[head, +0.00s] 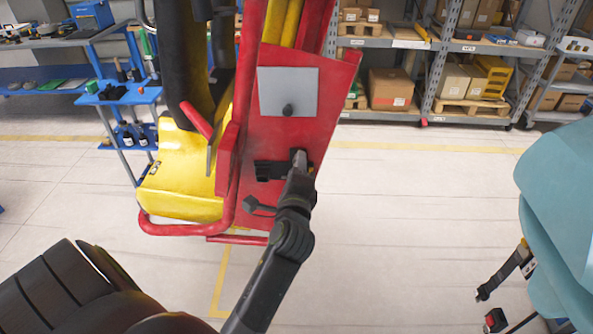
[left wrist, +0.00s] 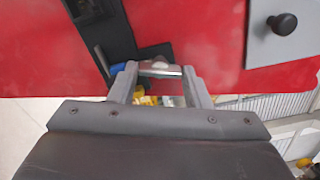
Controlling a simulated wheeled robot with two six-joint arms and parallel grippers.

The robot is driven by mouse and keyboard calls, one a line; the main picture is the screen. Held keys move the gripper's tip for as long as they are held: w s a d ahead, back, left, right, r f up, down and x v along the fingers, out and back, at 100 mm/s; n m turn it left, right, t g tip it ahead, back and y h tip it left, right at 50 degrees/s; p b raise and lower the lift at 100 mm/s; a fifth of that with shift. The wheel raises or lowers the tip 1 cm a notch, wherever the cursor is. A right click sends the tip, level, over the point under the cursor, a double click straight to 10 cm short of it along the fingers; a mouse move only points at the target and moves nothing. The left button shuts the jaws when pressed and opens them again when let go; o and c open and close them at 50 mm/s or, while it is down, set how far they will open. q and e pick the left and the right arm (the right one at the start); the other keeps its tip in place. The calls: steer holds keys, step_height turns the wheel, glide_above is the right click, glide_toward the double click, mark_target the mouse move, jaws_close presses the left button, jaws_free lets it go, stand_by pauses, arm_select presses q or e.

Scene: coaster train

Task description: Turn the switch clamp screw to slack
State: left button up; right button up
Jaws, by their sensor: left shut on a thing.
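The switch clamp screw (left wrist: 160,69) shows in the left wrist view as a short silver bar with a blue part beside its left end. My left gripper (left wrist: 160,85) is shut on it, one finger at each side. The black switch bracket (left wrist: 118,40) is just behind it on the red panel (left wrist: 205,30). In the head view my left gripper (head: 299,160) reaches the right end of the black bracket (head: 268,171) and hides the screw.
Above the bracket is a grey plate (head: 306,85) with a black knob (head: 288,109). A black part (head: 258,206) sticks out below the bracket. A yellow seat (head: 185,185) with red tubing is at the left, a teal seat (head: 560,190) at the right. The floor between is clear.

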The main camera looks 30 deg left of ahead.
arm_select(q)
steer(key=shift+n+b, duration=3.4)
steer(key=shift+n, duration=6.7)
steer(key=o, duration=1)
